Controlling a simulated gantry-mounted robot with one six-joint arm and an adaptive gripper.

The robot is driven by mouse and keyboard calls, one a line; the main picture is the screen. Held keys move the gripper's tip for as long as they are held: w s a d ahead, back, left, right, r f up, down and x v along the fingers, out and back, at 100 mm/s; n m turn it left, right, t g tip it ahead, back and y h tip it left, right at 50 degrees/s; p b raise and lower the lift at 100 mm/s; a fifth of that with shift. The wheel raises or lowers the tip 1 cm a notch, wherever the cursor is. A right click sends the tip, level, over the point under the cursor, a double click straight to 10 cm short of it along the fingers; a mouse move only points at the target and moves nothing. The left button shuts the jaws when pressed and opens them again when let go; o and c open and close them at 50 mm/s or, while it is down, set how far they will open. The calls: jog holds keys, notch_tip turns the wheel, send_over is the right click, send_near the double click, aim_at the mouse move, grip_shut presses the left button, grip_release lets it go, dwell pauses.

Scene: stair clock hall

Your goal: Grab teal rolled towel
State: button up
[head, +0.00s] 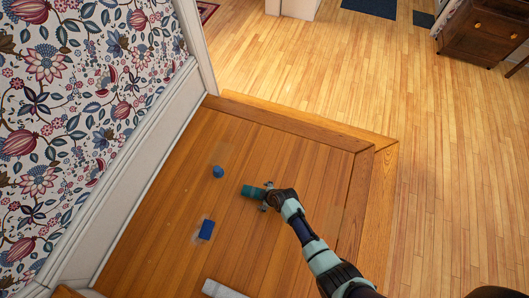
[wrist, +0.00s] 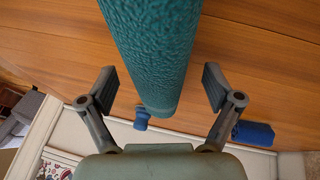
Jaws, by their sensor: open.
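The teal rolled towel (head: 253,191) lies on the wooden landing in the head view, at the end of my arm. In the wrist view the towel (wrist: 155,50) is large and close, with its near end between my open fingers. My gripper (head: 269,194) is at the towel's right end. In the wrist view my gripper (wrist: 160,88) has its two fingers apart, one on each side of the towel, with a visible gap on both sides. I cannot tell how deep the towel sits between the fingers.
A small round blue object (head: 218,171) and a blue block (head: 206,229) lie on the landing to the left. A white object (head: 222,290) is at the bottom edge. A papered wall (head: 80,110) bounds the left; a raised wooden edge (head: 300,122) bounds the landing.

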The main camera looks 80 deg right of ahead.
jog(key=c, duration=1.3)
jog(key=shift+o, duration=0.2)
jog(key=shift+r, duration=0.15)
notch_tip(320, 180, up, 20)
jog(key=p, duration=1.1)
